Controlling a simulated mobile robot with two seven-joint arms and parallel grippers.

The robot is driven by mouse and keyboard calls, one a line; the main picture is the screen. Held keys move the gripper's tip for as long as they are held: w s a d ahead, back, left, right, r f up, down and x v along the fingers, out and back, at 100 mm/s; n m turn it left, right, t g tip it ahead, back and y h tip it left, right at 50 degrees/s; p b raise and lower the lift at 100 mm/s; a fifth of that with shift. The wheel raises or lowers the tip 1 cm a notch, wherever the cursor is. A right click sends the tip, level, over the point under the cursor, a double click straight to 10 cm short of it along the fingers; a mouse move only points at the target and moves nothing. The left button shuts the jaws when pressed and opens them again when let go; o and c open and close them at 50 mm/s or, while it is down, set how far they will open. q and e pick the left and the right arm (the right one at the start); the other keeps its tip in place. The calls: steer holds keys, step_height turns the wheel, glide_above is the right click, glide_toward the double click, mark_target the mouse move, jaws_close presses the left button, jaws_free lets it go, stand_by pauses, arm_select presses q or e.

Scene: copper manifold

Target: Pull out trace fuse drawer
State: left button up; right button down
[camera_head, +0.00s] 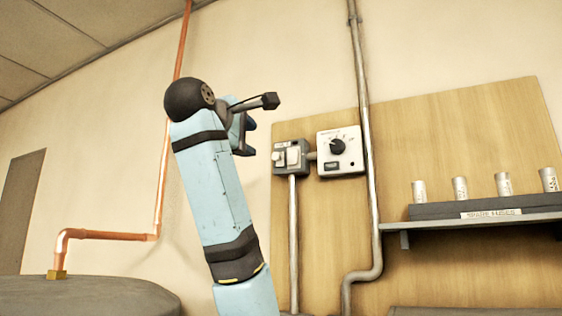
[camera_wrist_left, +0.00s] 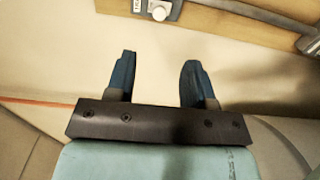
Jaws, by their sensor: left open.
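A small grey box with a white front (camera_head: 289,157), which looks like the fuse drawer unit, is mounted on the wooden wall panel. It also shows at the top edge of the left wrist view (camera_wrist_left: 158,11), partly cut off, with a round white knob and a small label too blurred to read fully. My left gripper (camera_head: 246,138) is in the air to the left of this box. In the left wrist view, its two blue fingers (camera_wrist_left: 157,77) are apart with nothing between them, and the box lies beyond their tips, not touching. My right gripper is not in view.
A white control box with a black knob (camera_head: 340,152) adjoins the grey box. A grey conduit (camera_head: 366,130) runs vertically just right of it. A shelf (camera_head: 485,222) with several silver spare fuses is at right. A copper pipe (camera_head: 165,170) climbs the wall at left.

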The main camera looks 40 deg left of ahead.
mark_target(275, 156)
arm_select(q)
steer(key=p+x, duration=0.4)
steer(key=x, duration=0.6)
steer(key=shift+w, duration=0.35)
steer(key=shift+w+a+r, duration=0.1)
steer(key=shift+w+r, duration=0.05)
steer(key=shift+w, duration=0.15)
steer(key=shift+w+a+p, duration=0.15)
steer(key=shift+w+p, duration=0.2)
steer(key=shift+w, duration=0.2)
steer(key=shift+w+a, duration=0.15)
steer(key=shift+w, duration=0.15)
steer(key=shift+s, duration=0.15)
steer(key=c, duration=0.5)
jaws_close()
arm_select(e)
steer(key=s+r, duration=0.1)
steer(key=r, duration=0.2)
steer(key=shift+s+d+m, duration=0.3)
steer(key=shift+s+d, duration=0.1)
